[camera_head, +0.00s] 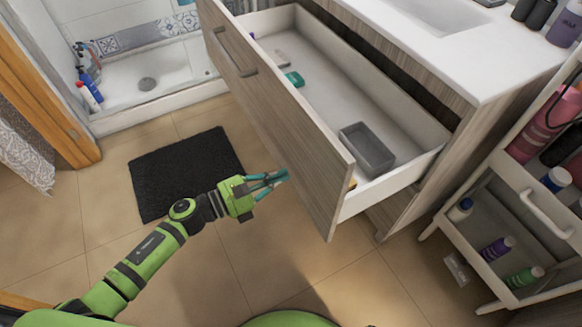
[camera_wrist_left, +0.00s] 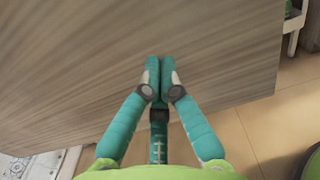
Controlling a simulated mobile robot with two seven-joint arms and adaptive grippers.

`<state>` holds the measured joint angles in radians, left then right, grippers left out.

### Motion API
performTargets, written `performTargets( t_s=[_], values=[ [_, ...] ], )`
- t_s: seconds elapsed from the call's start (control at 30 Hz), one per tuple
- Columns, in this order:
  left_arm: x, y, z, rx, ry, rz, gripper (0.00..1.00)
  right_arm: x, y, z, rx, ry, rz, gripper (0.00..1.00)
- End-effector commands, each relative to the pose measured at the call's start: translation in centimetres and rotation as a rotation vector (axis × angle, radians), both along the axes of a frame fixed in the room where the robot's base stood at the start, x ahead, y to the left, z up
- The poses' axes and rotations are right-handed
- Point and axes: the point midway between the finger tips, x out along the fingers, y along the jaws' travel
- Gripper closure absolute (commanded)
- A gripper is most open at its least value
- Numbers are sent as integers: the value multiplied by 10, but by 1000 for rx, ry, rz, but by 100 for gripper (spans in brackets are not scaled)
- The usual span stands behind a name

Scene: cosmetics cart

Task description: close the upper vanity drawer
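The upper vanity drawer (camera_head: 297,127) is pulled far out of the vanity (camera_head: 440,130). Its wood-grain front faces my left arm and carries a bar handle (camera_head: 232,52) toward the far end. Inside lie a grey box (camera_head: 367,149), a teal item (camera_head: 294,78) and a few small things. My left gripper (camera_head: 283,175) is shut and empty, with its fingertips close to the drawer front near its right end. In the left wrist view the fingertips (camera_wrist_left: 160,62) are together before the drawer front (camera_wrist_left: 170,50); whether they touch it I cannot tell. My right gripper is not in view.
A white cart (camera_head: 515,215) with several bottles stands to the right of the vanity. A dark mat (camera_head: 185,172) lies on the tiled floor at left. A shower tray (camera_head: 150,85) is at the back left.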

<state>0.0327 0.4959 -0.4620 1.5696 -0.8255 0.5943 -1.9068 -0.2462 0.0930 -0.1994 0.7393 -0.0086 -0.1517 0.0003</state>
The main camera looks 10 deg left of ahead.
Motion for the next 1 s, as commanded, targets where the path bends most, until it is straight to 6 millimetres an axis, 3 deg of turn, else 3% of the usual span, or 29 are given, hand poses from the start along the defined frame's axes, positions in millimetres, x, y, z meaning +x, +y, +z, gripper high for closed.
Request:
performTargets(
  t_s=[0.1, 0.3, 1.0],
  values=[
    [11, -16, 2, -2, -1, -1, 100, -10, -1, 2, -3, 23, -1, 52],
    [19, -28, 0, 1, 1, 1, 100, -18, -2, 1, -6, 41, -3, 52],
    [26, -38, -1, -2, -1, 0, 100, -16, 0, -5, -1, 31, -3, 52]
  ],
)
